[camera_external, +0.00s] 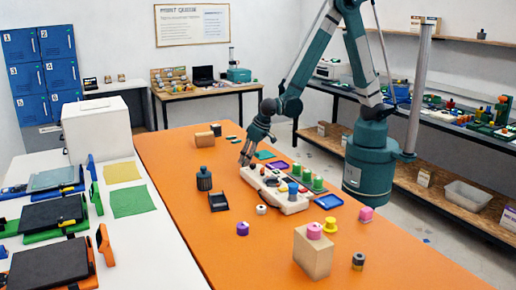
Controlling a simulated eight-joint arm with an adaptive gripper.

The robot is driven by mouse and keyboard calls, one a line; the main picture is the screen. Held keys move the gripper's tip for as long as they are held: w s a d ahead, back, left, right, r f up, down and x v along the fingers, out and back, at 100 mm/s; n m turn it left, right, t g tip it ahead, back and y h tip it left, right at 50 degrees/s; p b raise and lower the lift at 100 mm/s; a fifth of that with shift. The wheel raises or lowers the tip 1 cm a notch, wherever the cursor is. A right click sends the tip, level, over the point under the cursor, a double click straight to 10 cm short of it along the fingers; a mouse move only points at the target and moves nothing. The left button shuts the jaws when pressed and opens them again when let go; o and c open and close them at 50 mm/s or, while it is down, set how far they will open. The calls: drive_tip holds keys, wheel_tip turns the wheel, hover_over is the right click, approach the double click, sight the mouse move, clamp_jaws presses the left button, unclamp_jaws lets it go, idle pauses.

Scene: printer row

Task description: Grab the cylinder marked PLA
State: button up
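No PLA marking is legible on any cylinder in this view, so I cannot tell which one bears it. A dark teal ribbed cylinder (204,179) stands upright on the orange table. Small cylinders in green (318,183), purple (242,229), yellow (330,224) and pink (366,214) stand farther right or nearer the camera. My gripper (245,160) points down at the left end of a white tray (290,207) that holds several small cylinders. Whether its fingers are apart, or touch anything, is too small to tell.
A dark square holder (218,202) sits left of the tray. The orange table (190,245) is clear at front left. A white table (150,255) with printer-like devices adjoins on the left.

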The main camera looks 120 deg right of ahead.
drive_tip(key=shift+c, duration=0.4)
wheel_tip(320, 180, up, 10)
drive_tip(key=p, duration=0.2)
idle(0.6)
